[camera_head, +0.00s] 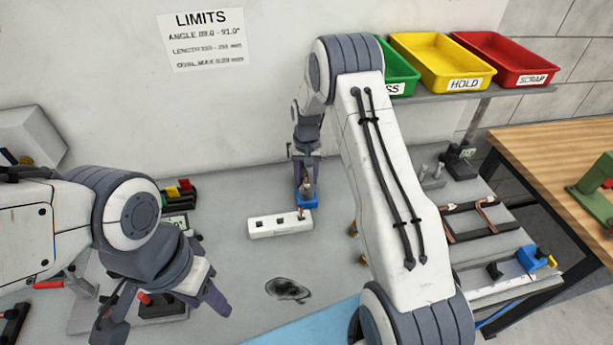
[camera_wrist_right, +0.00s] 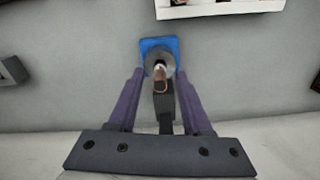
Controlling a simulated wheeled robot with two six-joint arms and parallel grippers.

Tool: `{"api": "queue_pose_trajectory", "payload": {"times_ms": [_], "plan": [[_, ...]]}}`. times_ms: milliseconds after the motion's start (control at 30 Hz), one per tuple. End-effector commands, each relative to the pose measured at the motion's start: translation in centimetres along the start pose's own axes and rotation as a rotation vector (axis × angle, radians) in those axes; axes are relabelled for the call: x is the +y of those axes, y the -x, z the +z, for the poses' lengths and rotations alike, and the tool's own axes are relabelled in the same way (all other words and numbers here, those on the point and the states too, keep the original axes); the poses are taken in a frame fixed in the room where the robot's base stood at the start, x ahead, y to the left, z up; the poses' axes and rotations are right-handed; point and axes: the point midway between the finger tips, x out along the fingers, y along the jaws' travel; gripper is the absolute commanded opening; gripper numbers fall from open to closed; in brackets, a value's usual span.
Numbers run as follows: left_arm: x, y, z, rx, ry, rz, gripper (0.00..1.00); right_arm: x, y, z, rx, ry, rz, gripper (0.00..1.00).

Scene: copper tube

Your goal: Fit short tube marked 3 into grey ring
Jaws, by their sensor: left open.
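A blue block (camera_head: 308,201) with a grey ring (camera_wrist_right: 151,62) on it stands at the near wall side of the bench. A short copper tube (camera_wrist_right: 160,78) shows upright at the ring in the right wrist view; I cannot tell how deep it sits, and no mark 3 is legible. My right gripper (camera_wrist_right: 159,76) is at the block, its two purple fingers apart on either side of the tube, with visible gaps. My left gripper (camera_head: 162,311) is open and empty above the front left of the bench, far from the ring.
A white block with dark square holes (camera_head: 264,231) lies beside the blue block. Green, yellow (camera_head: 440,60) and red (camera_head: 505,58) bins stand on a shelf. Copper tubes (camera_head: 487,215) lie in a rack at right.

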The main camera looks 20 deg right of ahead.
Motion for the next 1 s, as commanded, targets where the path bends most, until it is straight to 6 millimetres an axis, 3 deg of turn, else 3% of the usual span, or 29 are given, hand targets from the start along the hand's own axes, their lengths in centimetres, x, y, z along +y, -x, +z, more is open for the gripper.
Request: {"api": "queue_pose_trajectory", "payload": {"times_ms": [367,467,800,1000], "plan": [[0.0,0.0,0.0,0.0,0.0,0.0,0.5,0.0,0.6,-0.1,0.001,0.0,0.0,0.48],[-0.1,-0.8,0.0,0.0,0.001,0.0,0.5,0.0,1.9,-0.1,0.005,0.0,-0.001,0.48],[-0.2,-3.5,0.2,0.0,0.006,0.0,0.5,0.0,9.1,-0.1,0.005,0.0,-0.001,0.48],[-0.3,-4.0,0.2,0.0,0.006,0.0,0.5,0.0,11.7,-0.1,0.002,0.0,-0.001,0.48]]}}
